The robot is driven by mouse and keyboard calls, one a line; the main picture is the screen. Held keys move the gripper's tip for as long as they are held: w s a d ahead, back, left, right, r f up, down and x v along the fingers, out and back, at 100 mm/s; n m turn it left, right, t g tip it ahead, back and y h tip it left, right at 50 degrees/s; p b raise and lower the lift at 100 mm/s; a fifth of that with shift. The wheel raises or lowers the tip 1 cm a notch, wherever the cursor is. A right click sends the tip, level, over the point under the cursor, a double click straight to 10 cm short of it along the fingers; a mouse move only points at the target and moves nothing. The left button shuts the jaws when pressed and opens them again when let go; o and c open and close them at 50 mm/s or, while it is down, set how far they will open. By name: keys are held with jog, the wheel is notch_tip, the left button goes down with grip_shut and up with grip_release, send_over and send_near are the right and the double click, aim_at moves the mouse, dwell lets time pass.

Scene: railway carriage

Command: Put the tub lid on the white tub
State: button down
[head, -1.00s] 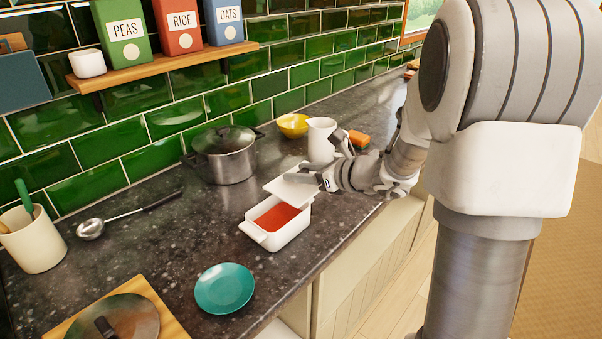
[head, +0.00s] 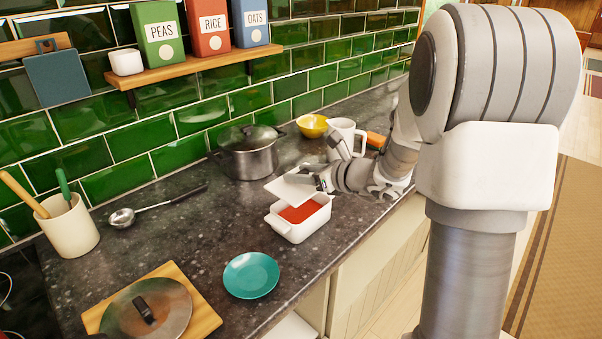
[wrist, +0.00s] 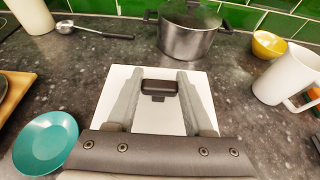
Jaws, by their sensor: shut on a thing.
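The white tub (head: 285,232) stands on the dark counter, open at the front, with red contents showing. The tub lid (head: 288,190) is a flat white plate, held above the tub's back-left part and covering it from sight; whether it touches the rim I cannot tell. My gripper (head: 322,181) is at the lid's right side in the head view. In the wrist view the lid (wrist: 150,120) lies under my gripper's two fingers (wrist: 158,100), with a dark handle (wrist: 158,87) between them. The lid hides the tub in the wrist view.
A lidded steel pot (head: 250,160) stands behind the tub. A white jug (head: 345,140) and yellow bowl (head: 312,126) stand at the back right. A teal plate (head: 251,275) lies in front-left, beside a wooden board (head: 205,315). A ladle (head: 150,210) lies at left.

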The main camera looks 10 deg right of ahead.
aim_at(301, 189)
notch_tip(301, 189, down, 5)
jog(key=b, duration=0.5)
jog(key=shift+r, duration=0.2)
jog(key=shift+f+b, duration=0.7)
dwell(0.7)
jog(key=shift+c, duration=1)
grip_release()
jog(key=p+v, duration=0.2)
jog(key=v, duration=1.5)
jog(key=shift+p, duration=0.3)
jog(key=shift+s+r, duration=0.1)
jog(key=shift+s, duration=0.05)
